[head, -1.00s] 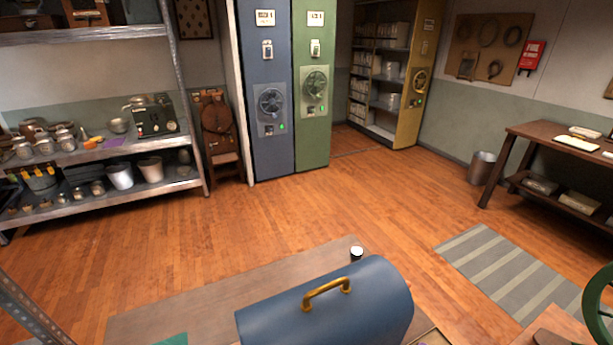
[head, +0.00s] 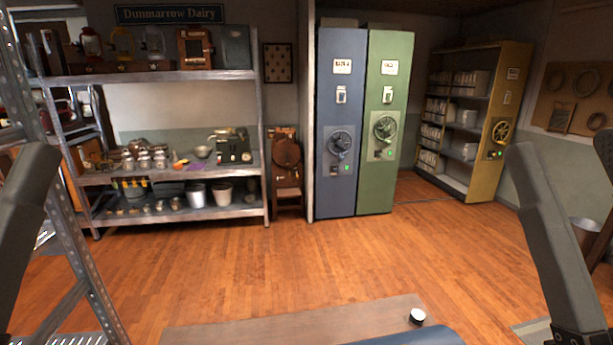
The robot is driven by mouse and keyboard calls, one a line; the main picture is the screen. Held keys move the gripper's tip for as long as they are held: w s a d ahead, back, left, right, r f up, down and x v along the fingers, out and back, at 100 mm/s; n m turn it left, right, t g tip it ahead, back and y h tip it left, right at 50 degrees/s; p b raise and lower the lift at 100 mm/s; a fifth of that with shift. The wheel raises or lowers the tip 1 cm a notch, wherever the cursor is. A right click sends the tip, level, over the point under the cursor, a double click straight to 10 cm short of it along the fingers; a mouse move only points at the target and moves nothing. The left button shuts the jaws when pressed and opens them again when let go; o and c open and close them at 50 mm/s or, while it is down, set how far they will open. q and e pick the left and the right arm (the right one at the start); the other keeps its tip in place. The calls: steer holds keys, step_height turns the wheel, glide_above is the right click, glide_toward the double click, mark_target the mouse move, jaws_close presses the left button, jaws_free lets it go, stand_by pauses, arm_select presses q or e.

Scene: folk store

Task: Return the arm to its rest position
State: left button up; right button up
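Dark grey links of my two arms stand at the left and right edges of the head view. Neither gripper shows, so I cannot see whether they are open or hold anything. No task object is in either arm's visible part.
A blue lid (head: 425,338) peeks in at the bottom edge, near a small white-topped jar (head: 417,316) on a brown surface (head: 300,325). Metal shelves (head: 160,75) stand at the left, blue (head: 341,180) and green (head: 377,180) cabinets in the middle. The wooden floor (head: 320,255) between is clear.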

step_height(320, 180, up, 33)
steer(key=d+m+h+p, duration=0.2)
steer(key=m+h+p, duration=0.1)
steer(key=p, duration=3)
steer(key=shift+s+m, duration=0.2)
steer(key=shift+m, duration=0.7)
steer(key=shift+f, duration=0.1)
